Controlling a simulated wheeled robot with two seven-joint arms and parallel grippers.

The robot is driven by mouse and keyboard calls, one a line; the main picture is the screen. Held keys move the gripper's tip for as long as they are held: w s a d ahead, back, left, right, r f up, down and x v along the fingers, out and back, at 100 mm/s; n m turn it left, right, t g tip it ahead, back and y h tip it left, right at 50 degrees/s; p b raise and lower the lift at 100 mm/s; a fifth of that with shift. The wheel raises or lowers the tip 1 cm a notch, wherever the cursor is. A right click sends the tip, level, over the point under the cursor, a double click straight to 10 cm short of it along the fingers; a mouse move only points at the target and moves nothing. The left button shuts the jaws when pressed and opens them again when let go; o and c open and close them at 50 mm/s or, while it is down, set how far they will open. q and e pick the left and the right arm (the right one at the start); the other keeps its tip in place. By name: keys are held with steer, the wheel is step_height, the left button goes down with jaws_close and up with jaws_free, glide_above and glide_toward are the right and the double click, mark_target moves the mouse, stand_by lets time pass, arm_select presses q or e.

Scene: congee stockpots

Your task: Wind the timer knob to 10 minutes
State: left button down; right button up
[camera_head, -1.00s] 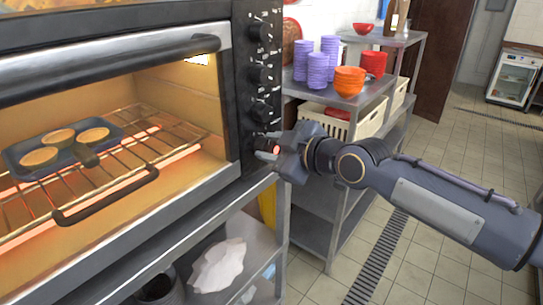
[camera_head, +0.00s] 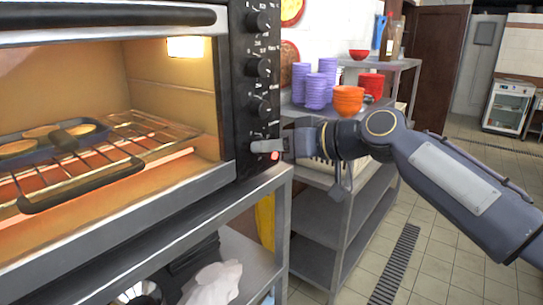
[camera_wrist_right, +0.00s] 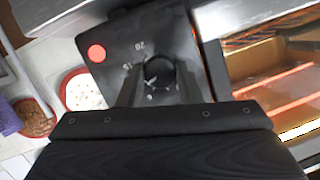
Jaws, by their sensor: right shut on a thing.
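The oven's control panel (camera_head: 243,100) carries a column of black knobs. The lowest, the timer knob (camera_wrist_right: 158,72), sits between my right fingers in the right wrist view, with white marks 15 and 20 beside it. In the head view my right gripper (camera_head: 266,146) reaches the lower panel from the right and hides this knob. My right gripper is shut on the timer knob; its fingers also show in the wrist view (camera_wrist_right: 160,88). A red round light (camera_wrist_right: 97,53) is close by and shows in the head view (camera_head: 275,156). My left gripper is out of view.
A metal shelf (camera_head: 330,215) behind my right arm holds purple cup stacks (camera_head: 316,90) and orange bowls (camera_head: 348,100). Clear tiled floor lies to the right.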

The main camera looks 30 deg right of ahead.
steer(key=shift+f+m+y+b, duration=0.15)
steer(key=shift+m+y+b, duration=0.2)
steer(key=shift+m, duration=0.25)
steer(key=o, duration=1)
steer(key=shift+c, duration=0.2)
steer(key=v, duration=0.8)
steer(key=shift+w+a, duration=0.1)
